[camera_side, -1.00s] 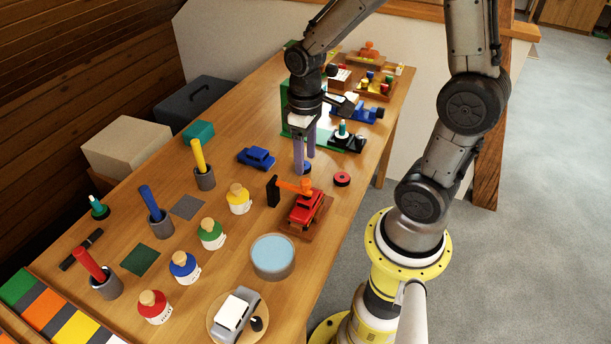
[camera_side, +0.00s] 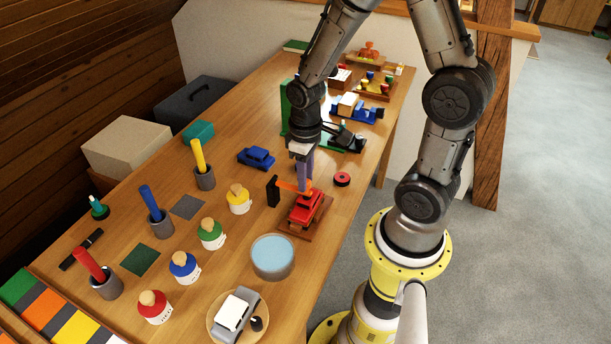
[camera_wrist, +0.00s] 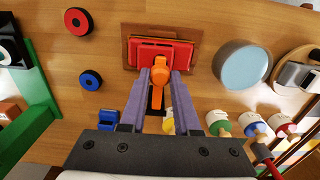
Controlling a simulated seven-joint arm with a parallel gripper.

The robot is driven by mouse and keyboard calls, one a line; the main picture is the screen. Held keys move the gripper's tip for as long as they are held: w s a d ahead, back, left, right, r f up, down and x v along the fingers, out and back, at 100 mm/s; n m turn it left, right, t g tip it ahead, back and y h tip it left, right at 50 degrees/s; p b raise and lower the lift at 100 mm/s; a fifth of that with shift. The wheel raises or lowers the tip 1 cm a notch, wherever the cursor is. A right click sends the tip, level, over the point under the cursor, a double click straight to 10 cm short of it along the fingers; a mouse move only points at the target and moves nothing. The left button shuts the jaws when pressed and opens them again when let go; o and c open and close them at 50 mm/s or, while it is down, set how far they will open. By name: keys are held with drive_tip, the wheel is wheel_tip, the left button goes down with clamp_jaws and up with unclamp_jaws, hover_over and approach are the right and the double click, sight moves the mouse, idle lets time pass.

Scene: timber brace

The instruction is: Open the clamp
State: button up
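A red body (camera_side: 305,207) on a wooden base plate (camera_side: 318,228) carries an orange lever (camera_side: 290,186) with a black upright end (camera_side: 272,191). I take this to be the clamp. In the wrist view the red body (camera_wrist: 163,54) lies ahead, with the orange lever (camera_wrist: 157,97) running back toward me from a round orange part. My gripper (camera_side: 305,184) is low over it in the side view. In the wrist view its two purple fingers (camera_wrist: 160,76) are apart, one on each side of the lever, with small gaps visible. Contact cannot be told.
A red-topped disc (camera_side: 342,179) lies right of the clamp; a blue-topped disc (camera_wrist: 90,80) shows in the wrist view. A green stand (camera_side: 284,105) is behind.

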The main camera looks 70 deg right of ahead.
clamp_jaws()
idle(1.0)
